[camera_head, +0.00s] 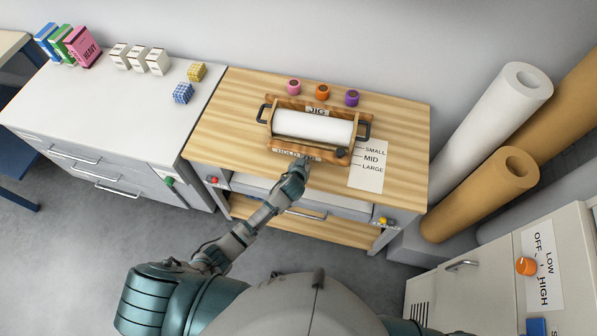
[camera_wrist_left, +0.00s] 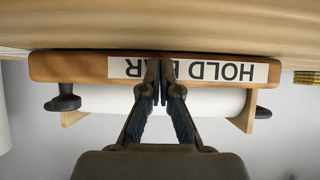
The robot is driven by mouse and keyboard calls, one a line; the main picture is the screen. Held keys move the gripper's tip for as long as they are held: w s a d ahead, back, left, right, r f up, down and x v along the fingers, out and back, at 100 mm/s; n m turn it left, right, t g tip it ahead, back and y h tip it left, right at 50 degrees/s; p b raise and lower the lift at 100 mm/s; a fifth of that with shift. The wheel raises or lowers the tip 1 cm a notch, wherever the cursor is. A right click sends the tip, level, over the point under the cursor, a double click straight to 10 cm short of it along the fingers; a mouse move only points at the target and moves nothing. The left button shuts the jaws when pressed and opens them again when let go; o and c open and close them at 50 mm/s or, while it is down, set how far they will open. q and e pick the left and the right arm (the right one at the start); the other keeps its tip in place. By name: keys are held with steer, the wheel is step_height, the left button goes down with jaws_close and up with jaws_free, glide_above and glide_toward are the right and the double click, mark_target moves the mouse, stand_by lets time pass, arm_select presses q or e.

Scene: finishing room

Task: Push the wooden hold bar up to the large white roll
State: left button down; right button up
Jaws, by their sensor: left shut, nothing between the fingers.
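The wooden hold bar (camera_head: 275,153) lies along the front of the wooden jig (camera_head: 318,111) on the bench. Its white label shows upside down in the left wrist view (camera_wrist_left: 90,68). The large white roll (camera_head: 313,126) lies in the jig just behind the bar; it also shows in the left wrist view (camera_wrist_left: 215,102). I cannot tell whether bar and roll touch. My left gripper (camera_head: 304,166) is shut and empty at the bar's front, near its middle. Its closed fingertips (camera_wrist_left: 161,68) cover part of the label; contact is unclear. My right gripper is out of view.
A dark knob (camera_head: 342,153) stands at the bar's right end, near a SMALL/MID/LARGE card (camera_head: 368,171). The bench top (camera_head: 225,125) left of the jig is clear.

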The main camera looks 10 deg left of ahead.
mark_target(308, 147)
arm_select(q)
steer(key=shift+w, duration=0.5)
steer(key=shift+w+b, duration=1.2)
steer(key=shift+w, duration=1.6)
steer(key=shift+p+v, duration=0.85)
steer(key=shift+p, duration=0.25)
steer(key=p+v, duration=0.4)
steer(key=shift+s, duration=0.15)
steer(key=shift+f, duration=0.1)
